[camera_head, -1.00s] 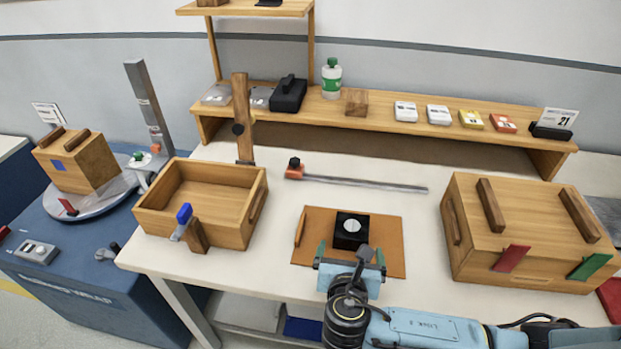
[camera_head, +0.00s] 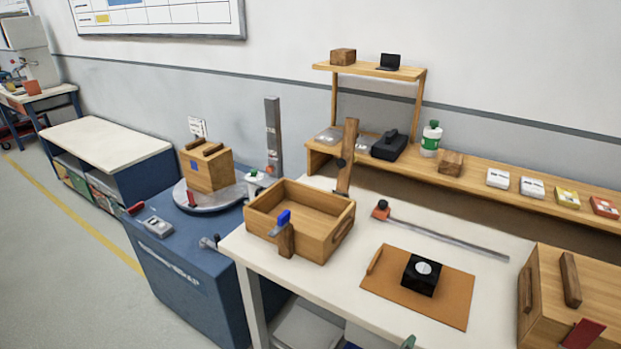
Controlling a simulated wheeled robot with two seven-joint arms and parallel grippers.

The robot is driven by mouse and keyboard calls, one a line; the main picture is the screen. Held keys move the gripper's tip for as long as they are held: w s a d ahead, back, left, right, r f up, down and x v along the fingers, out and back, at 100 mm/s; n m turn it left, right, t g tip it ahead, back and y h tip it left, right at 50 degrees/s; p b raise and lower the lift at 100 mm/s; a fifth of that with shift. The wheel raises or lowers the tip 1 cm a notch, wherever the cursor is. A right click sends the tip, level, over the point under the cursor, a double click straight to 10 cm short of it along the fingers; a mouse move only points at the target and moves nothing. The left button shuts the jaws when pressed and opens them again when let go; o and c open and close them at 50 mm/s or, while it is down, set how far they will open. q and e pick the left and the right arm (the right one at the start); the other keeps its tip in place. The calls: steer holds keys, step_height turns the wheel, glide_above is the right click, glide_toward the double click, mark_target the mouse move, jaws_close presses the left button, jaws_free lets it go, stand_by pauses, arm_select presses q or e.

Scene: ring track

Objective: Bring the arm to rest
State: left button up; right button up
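Only a small green tip, most likely of my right gripper (camera_head: 408,342), shows at the bottom edge. The rest of that gripper and its arm are out of the picture, so its opening is hidden. The tip is in front of the brown mat (camera_head: 385,284) and apart from the black block (camera_head: 422,275) with a round light top on it. My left gripper is not in view.
An open wooden box (camera_head: 262,209) stands on the white table (camera_head: 330,285). A closed wooden box (camera_head: 548,280) is at the right edge. A metal bar (camera_head: 450,240) lies behind the mat. A blue cabinet (camera_head: 200,280) with a turntable (camera_head: 205,207) stands left.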

steer(key=s+m+g+y, duration=0.6)
steer(key=s+m, duration=0.9)
steer(key=m, duration=0.8)
step_height(320, 180, down, 26)
steer(key=s+g, duration=0.1)
steer(key=s, duration=0.1)
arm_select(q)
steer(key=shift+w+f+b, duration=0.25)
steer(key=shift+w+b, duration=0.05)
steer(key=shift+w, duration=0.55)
arm_select(e)
steer(key=s+d+f+g, duration=0.1)
steer(key=s+d+f, duration=0.1)
steer(key=s+f, duration=1.2)
steer(key=shift+s+d+n, duration=0.2)
steer(key=shift+s+n, duration=0.1)
steer(key=shift+s, duration=0.4)
